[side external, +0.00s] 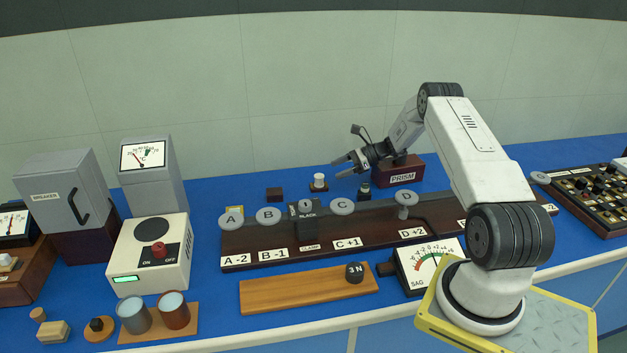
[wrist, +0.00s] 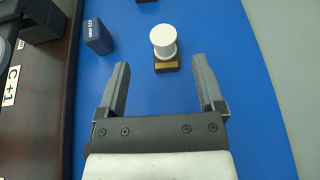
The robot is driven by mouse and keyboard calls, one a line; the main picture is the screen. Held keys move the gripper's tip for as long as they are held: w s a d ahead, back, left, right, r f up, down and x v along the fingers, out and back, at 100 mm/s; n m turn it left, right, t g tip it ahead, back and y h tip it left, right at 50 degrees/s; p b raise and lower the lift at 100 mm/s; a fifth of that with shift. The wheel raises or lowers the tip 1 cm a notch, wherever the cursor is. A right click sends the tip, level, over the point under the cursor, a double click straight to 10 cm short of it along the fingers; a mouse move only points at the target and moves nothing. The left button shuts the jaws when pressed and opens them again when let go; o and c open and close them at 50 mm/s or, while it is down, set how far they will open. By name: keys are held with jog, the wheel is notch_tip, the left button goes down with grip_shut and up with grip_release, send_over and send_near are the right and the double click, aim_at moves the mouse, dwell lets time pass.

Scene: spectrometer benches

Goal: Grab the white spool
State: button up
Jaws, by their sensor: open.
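The white spool (side external: 319,179) stands upright at the back of the blue bench, on a small dark base with a brass-coloured plate. In the wrist view the white spool (wrist: 163,39) is at the top centre, ahead of the fingertips and roughly in line with the gap between them. My gripper (side external: 343,166) is to the right of the spool in the side view, jaws apart and pointing left towards it. In the wrist view my gripper (wrist: 160,75) has both fingers spread with nothing between them. It is not touching the spool.
A dark block (side external: 274,194) stands left of the spool; a dark blue labelled box (wrist: 97,36) is near the left finger. The PRISM box (side external: 402,172) stands right. The long rack with lettered discs (side external: 235,261) lies in front. Blue bench right of the spool is clear (wrist: 235,60).

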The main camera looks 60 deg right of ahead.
aim_at(319, 176)
jog(key=shift+d+f+x, duration=0.1)
jog(key=shift+x, duration=1.7)
jog(key=shift+d+f+x, duration=0.1)
jog(key=shift+f+x, duration=0.05)
jog(key=shift+x, duration=1.65)
grip_shut()
